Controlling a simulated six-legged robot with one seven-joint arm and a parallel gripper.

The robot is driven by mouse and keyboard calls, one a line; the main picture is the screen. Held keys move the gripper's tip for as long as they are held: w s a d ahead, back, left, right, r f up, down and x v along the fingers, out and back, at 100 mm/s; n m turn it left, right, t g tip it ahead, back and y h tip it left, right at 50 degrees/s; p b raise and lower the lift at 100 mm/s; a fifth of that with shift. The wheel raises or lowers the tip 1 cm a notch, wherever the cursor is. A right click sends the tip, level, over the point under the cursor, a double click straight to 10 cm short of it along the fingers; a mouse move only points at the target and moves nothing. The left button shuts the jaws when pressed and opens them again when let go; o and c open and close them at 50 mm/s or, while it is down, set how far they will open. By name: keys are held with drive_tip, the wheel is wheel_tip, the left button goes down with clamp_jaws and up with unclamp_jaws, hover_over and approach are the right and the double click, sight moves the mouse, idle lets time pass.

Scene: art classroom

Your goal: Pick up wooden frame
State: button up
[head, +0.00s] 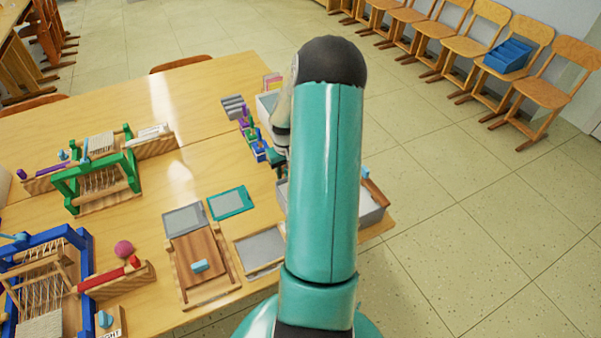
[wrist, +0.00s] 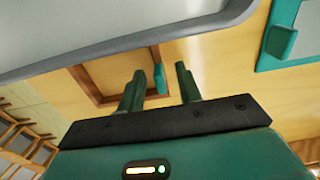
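A brown wooden frame (wrist: 95,87) with a small teal tab (wrist: 159,78) shows beyond my fingers in the wrist view, partly hidden by my gripper. My gripper (wrist: 159,70) is open, its two dark green fingers apart, with the tab in line with the gap between them. I cannot tell how far off the tab is, and nothing looks held. In the head view my arm covers much of this spot; a brown wooden edge (head: 376,193) with a light blue tab (head: 366,173) shows to its right, probably the same frame. My fingers are not clear there.
A grey tray (wrist: 120,40) fills the top of the wrist view, close by. A teal frame (wrist: 298,52) lies at its upper right. In the head view, a wooden tray of boards (head: 187,290) and several looms, one green (head: 128,160), crowd the table. Chairs (head: 545,90) line the wall.

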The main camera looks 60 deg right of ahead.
drive_tip(key=shift+c, duration=0.4)
clamp_jaws()
drive_tip(key=shift+r, duration=0.2)
wheel_tip(320, 180, up, 18)
